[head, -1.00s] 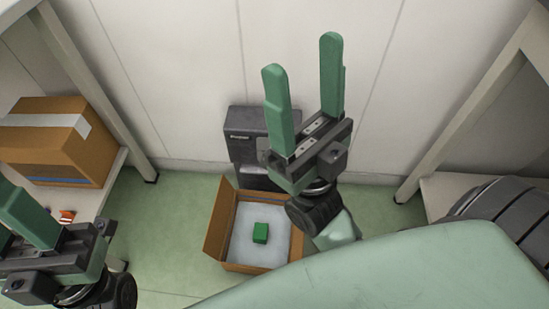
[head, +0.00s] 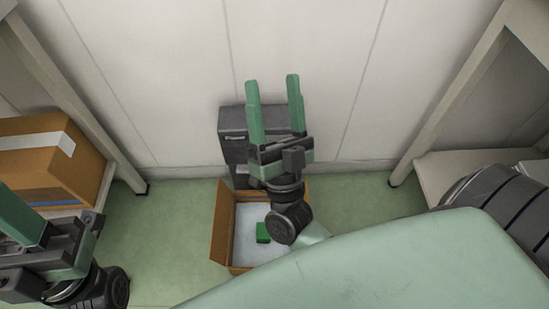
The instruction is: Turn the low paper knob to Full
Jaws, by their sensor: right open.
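No paper knob or Full mark can be made out. A dark grey box-shaped unit (head: 233,124) with a small light label stands against the wall, partly hidden behind my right gripper. My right gripper (head: 272,80) is open and empty, its two green fingers pointing up in the picture in front of this unit. I cannot tell whether it touches the unit. My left gripper (head: 18,215) is at the lower left edge, with one green finger showing; the rest is cut off.
An open cardboard box (head: 219,232) on the green floor holds a green block (head: 263,233), partly hidden by my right wrist. A taped carton (head: 60,165) is on the left shelf. Table legs (head: 400,168) stand at both sides. Green floor (head: 175,225) is clear left of the open box.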

